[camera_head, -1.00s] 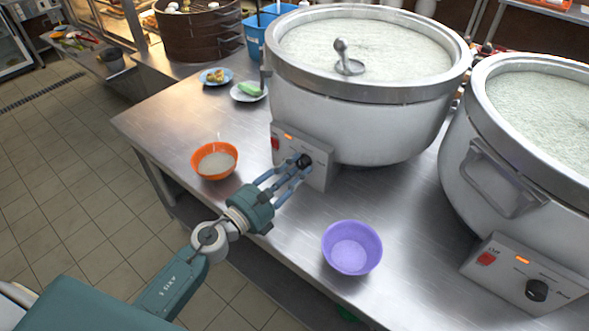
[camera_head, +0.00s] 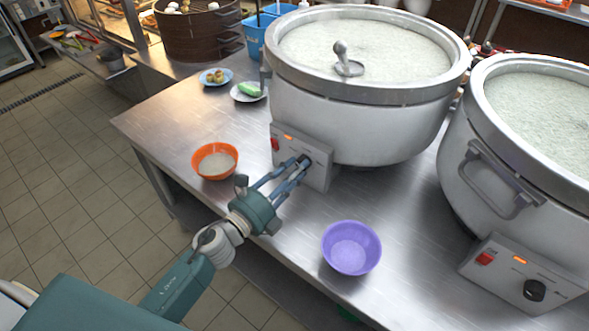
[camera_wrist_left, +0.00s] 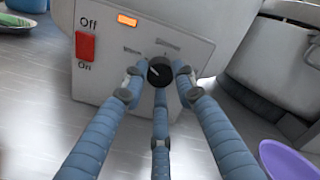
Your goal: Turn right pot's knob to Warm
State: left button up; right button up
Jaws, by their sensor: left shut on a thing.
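The right pot (camera_head: 560,170) stands at the right edge of the head view. Its control box (camera_head: 482,270) has a red switch, a lit orange lamp and a black knob (camera_head: 535,290), with nothing touching it. The left pot (camera_head: 350,125) stands at the centre. My left gripper (camera_head: 303,165) is at the left pot's control box (camera_head: 322,174), its fingers shut around that black knob (camera_wrist_left: 159,71). In the left wrist view a pale pointer mark on the knob faces left; the small labels above are too blurred to read. My right gripper is not in view.
A purple bowl (camera_head: 351,248) stands on the steel counter (camera_head: 405,215) between the control boxes. An orange bowl (camera_head: 214,161) is left of my left gripper. A ladle (camera_head: 345,60) rests in the left pot's congee. Two small plates of food stand behind.

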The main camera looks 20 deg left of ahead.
pick_arm(q)
jog(key=shift+r+n, duration=0.15)
jog(key=shift+n, duration=0.85)
jog(key=o, duration=1.1)
jog(key=shift+w, duration=0.1)
jog(key=shift+o, duration=0.2)
jog(key=v, duration=1.2)
jog(key=shift+f, duration=0.25)
